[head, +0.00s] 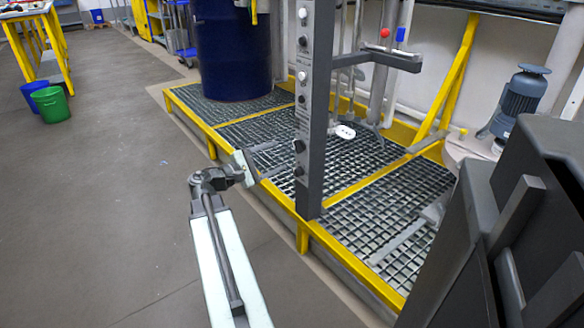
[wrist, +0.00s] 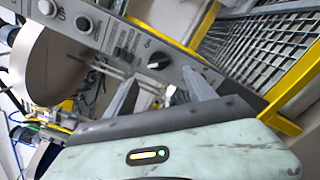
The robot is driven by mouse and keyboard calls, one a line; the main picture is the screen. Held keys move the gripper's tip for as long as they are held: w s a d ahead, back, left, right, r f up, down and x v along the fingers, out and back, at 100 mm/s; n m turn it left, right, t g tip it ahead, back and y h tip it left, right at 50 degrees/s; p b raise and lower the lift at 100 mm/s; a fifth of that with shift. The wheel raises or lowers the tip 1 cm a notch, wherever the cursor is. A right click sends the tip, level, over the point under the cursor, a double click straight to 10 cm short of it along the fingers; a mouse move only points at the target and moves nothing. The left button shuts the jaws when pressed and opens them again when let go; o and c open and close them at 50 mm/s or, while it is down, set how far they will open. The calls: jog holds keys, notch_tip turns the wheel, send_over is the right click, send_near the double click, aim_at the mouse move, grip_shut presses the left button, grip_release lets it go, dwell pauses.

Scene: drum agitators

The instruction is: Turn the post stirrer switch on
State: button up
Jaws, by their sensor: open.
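The grey control post (head: 313,120) stands upright at the near edge of the grating, with a column of buttons and knobs on its left face. Two dark knobs sit low on that face, an upper one (head: 299,146) and a lower one (head: 299,171). In the wrist view the post (wrist: 128,38) runs diagonally, and a black rotary knob (wrist: 158,60) shows just beyond and between my fingertips. The labels are too small to tell which is the stirrer switch. My gripper (head: 248,168) is left of the post, open and empty; its fingers also show in the wrist view (wrist: 160,78), apart from the knob.
A yellow-edged grating platform (head: 350,187) lies under the post, with a blue drum (head: 233,50) at the back. A motor (head: 522,95) stands to the right. A grey bracket arm (head: 385,60) juts right from the post.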

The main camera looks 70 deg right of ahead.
aim_at(299, 147)
jog(key=x, duration=0.7)
jog(key=shift+s+d, duration=0.2)
jog(key=shift+d, duration=0.1)
jog(key=shift+r, duration=0.15)
jog(key=shift+c, duration=0.3)
jog(key=c, duration=1.3)
